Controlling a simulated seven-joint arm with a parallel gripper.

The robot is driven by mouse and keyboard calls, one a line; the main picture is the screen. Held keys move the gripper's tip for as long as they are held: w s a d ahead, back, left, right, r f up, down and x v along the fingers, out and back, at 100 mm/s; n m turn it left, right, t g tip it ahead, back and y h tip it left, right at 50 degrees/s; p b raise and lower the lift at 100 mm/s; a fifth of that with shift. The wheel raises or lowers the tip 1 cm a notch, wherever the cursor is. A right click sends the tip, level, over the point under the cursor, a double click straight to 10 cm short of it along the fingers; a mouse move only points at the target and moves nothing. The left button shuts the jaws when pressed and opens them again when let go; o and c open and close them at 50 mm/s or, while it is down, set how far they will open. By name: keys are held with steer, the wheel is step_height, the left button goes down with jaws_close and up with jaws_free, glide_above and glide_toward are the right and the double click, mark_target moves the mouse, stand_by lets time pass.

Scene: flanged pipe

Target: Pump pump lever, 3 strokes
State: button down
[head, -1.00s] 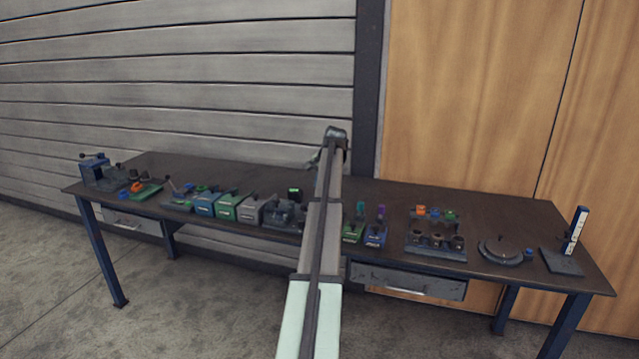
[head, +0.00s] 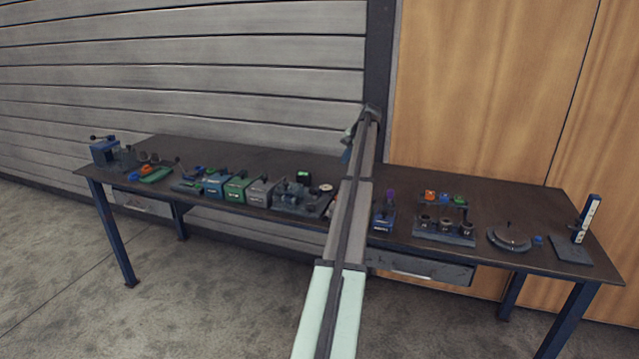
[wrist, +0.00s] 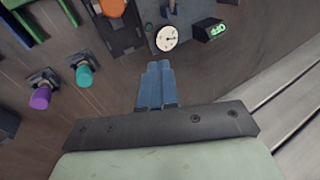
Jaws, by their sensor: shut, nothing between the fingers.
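My gripper (head: 347,154) hangs above the back half of the workbench, in the air and apart from the fixtures. In the wrist view its blue fingers (wrist: 158,66) are together, with nothing between them. I cannot tell for sure which part is the pump lever. A thin lever with a dark knob (head: 179,161) rises from a low fixture at the left of the bench, far from my gripper. A grey fixture with a white dial gauge (head: 326,188) stands left of my arm; the gauge also shows ahead of the fingers in the wrist view (wrist: 167,38).
A small green display (head: 303,176) stands behind the gauge fixture. Purple (wrist: 41,97) and teal (wrist: 84,75) knobs lie left of my fingers. A vise-like blue device (head: 104,150) is at the far left. The back of the bench (head: 260,160) is clear.

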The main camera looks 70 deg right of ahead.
steer(key=n+y, duration=0.1)
steer(key=n, duration=0.4)
steer(key=w+a+r+n+y, duration=0.1)
steer(key=n, duration=0.4)
steer(key=w+n+t+y, duration=0.1)
steer(key=n, duration=0.4)
steer(key=shift+a+r, duration=0.2)
steer(key=shift+r, duration=0.1)
glide_toward(314, 191)
steer(key=w+d+f, duration=0.2)
steer(key=d+f, duration=0.1)
steer(key=d, duration=0.1)
steer(key=shift+w+a+f, duration=0.25)
steer(key=shift+a+f, duration=0.2)
steer(key=shift+a, duration=0.05)
steer(key=shift+w+a+f, duration=0.3)
steer(key=shift+a+f, duration=0.15)
steer(key=shift+a, duration=0.1)
steer(key=shift+w+a+f, duration=0.35)
steer(key=shift+a+f, duration=0.05)
steer(key=shift+a, duration=0.05)
